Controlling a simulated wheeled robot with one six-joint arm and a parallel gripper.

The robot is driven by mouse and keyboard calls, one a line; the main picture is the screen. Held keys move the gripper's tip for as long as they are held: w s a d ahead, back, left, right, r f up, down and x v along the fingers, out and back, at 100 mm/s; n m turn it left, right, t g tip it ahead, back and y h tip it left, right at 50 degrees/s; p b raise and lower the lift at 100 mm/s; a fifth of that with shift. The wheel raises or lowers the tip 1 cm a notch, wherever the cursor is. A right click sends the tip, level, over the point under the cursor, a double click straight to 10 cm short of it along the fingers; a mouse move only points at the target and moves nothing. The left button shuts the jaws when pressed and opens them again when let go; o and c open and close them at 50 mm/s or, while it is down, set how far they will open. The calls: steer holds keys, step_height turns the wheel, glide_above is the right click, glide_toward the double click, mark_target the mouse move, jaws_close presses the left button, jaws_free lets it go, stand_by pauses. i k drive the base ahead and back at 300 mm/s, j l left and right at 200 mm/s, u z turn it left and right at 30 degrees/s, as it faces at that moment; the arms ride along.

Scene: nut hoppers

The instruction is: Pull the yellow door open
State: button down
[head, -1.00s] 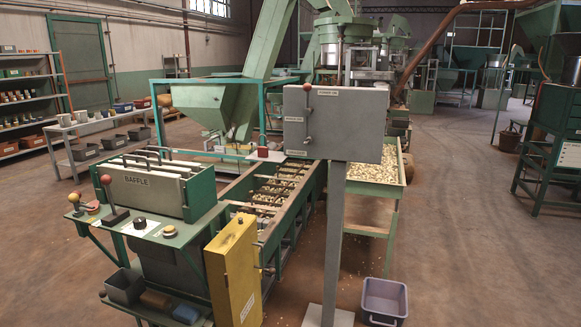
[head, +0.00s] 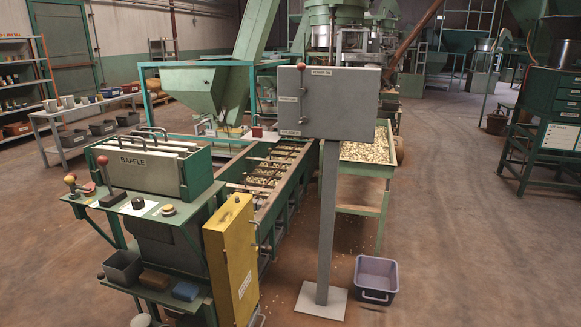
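A yellow box (head: 226,238) stands upright at the front right corner of the green baffle machine. The door looks closed, flush with the box. My gripper is not clearly seen in the head view.
A grey panel (head: 335,105) with a red-knobbed lever stands on a grey post (head: 327,220) with a flat base plate. A purple bin (head: 376,278) sits on the floor beside it. Floor between the yellow box and post is narrow; floor to the right is open.

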mark_target(240, 252)
steer(key=i+u, duration=0.35)
steer(key=i+l+u, duration=0.1)
steer(key=i+u, duration=0.3)
steer(key=i, duration=0.15)
